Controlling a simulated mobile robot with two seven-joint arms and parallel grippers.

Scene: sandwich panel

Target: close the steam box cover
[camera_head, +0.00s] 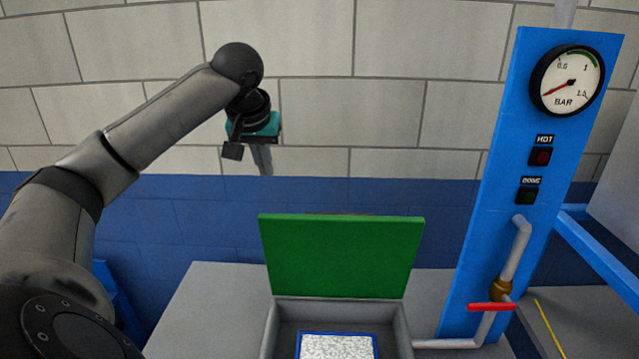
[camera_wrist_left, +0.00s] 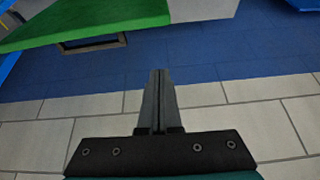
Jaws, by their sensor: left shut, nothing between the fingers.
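The steam box (camera_head: 398,325) is a grey open box on a light grey table. Its green cover (camera_head: 342,256) stands up nearly vertical at the back edge, so the box is open. A pale speckled panel with a blue rim (camera_head: 337,345) lies inside the box. My left gripper (camera_head: 263,172) is shut and empty, pointing down, above and left of the cover and apart from it. In the left wrist view, the shut fingers (camera_wrist_left: 158,75) show in the middle, and the green cover (camera_wrist_left: 95,22) is at the upper left. My right gripper is not in view.
A blue panel (camera_head: 520,100) with a pressure gauge (camera_head: 567,80), two buttons and a pipe with a red valve handle (camera_head: 491,307) stands right of the box. A tiled wall is behind. Bare table (camera_head: 215,300) lies left of the box.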

